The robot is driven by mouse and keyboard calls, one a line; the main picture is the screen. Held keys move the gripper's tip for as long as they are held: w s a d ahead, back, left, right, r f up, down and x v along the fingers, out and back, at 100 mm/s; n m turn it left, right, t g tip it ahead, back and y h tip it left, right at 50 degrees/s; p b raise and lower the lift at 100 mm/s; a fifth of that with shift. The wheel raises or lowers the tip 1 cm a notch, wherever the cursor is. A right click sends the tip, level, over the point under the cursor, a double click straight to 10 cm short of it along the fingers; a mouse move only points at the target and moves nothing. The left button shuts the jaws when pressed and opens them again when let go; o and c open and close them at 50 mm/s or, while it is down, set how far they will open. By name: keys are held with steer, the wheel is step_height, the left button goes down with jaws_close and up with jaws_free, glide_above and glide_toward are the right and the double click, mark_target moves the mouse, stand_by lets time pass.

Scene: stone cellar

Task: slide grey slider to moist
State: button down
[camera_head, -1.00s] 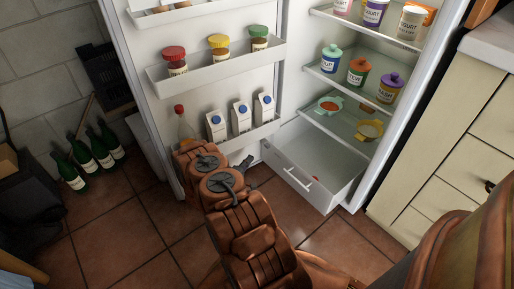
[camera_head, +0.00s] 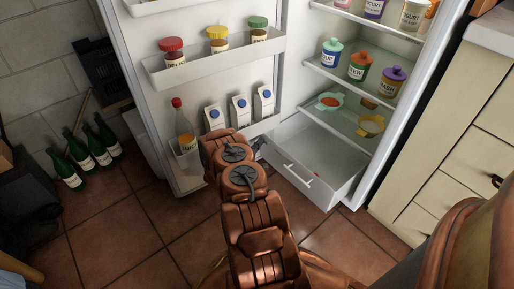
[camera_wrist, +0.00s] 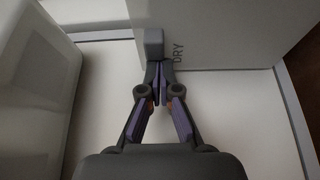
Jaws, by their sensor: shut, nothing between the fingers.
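The grey slider (camera_wrist: 154,42) shows in the wrist view as a small block on a pale panel (camera_wrist: 220,35). The word DRY is printed on the panel just to the right of the slider. No moist label is visible. My gripper (camera_wrist: 160,72) is shut and empty, its fingertips right at the near end of the slider; I cannot tell whether they touch it. In the head view my gripper (camera_head: 254,150) is low by the open fridge, beside the left side of the pulled-out drawer (camera_head: 328,192), partly hidden by my arm. The slider cannot be made out there.
The fridge door (camera_head: 180,98) stands open at left, with jars, cartons and a bottle (camera_head: 184,128) in its racks. Shelves (camera_head: 345,118) with pots and bowls are above the drawer. Green bottles (camera_head: 90,150) stand by the wall. Cabinets (camera_head: 450,170) are at right.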

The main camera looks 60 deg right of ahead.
mark_target(272, 144)
steer(key=shift+d, duration=0.1)
stand_by(0.3)
steer(key=shift+s+a+p, duration=0.25)
steer(key=shift+s+p, duration=0.1)
steer(key=shift+s, duration=0.55)
steer(key=shift+s+a+p, duration=0.25)
steer(key=shift+s+p, duration=0.15)
steer(key=shift+s, duration=0.55)
steer(key=shift+s+a+p, duration=0.25)
steer(key=shift+s+p, duration=0.1)
steer(key=shift+s, duration=0.55)
steer(key=a, duration=1)
steer(key=shift+s, duration=0.2)
steer(key=shift+r, duration=0.15)
